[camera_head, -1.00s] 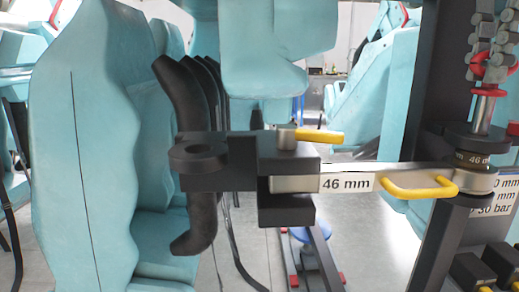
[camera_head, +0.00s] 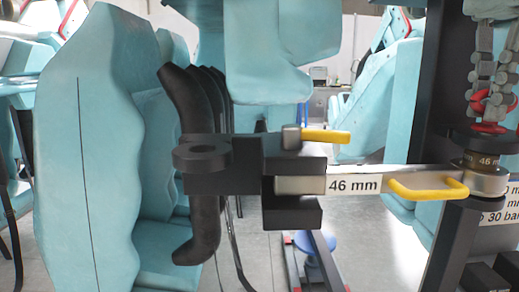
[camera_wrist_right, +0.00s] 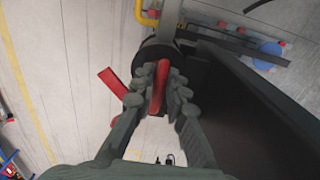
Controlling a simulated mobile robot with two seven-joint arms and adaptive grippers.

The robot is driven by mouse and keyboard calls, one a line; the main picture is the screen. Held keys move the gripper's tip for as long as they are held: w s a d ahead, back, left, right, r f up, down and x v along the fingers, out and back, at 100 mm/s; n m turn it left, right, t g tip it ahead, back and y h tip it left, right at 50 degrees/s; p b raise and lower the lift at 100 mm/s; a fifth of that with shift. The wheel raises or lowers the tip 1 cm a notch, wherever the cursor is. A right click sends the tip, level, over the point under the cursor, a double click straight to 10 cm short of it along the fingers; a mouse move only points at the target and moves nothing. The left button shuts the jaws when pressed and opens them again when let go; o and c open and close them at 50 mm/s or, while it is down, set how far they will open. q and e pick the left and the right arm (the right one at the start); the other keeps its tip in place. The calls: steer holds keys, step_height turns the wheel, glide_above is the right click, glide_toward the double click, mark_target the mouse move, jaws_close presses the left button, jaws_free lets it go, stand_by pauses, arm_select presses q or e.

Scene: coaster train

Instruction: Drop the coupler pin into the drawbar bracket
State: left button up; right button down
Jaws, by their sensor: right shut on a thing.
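The coupler pin's red ring handle (camera_head: 492,104) is at the upper right in the head view. A red collar (camera_head: 488,128) below it sits at the top of the black drawbar bracket (camera_head: 476,142); the pin's shaft is hidden. My right gripper (camera_head: 492,98) is above the bracket, shut on the red handle. The wrist view shows its fingers (camera_wrist_right: 160,88) closed around the handle (camera_wrist_right: 161,78), with a black round part (camera_wrist_right: 153,52) beyond. A flat drawbar (camera_head: 410,180) marked 46 mm has its right end in the bracket, under a ring marked 46. My left gripper is not in view.
A black clevis (camera_head: 235,165) with an empty round eye holds the drawbar's left end, with a yellow-handled pin (camera_head: 325,136) on top. A yellow grab handle (camera_head: 428,190) sticks out from the drawbar. Turquoise seats (camera_head: 88,150) stand at left. A dark post stands at right.

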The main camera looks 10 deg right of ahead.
steer(key=c, duration=1.5)
jaws_free()
steer(key=shift+o, duration=0.2)
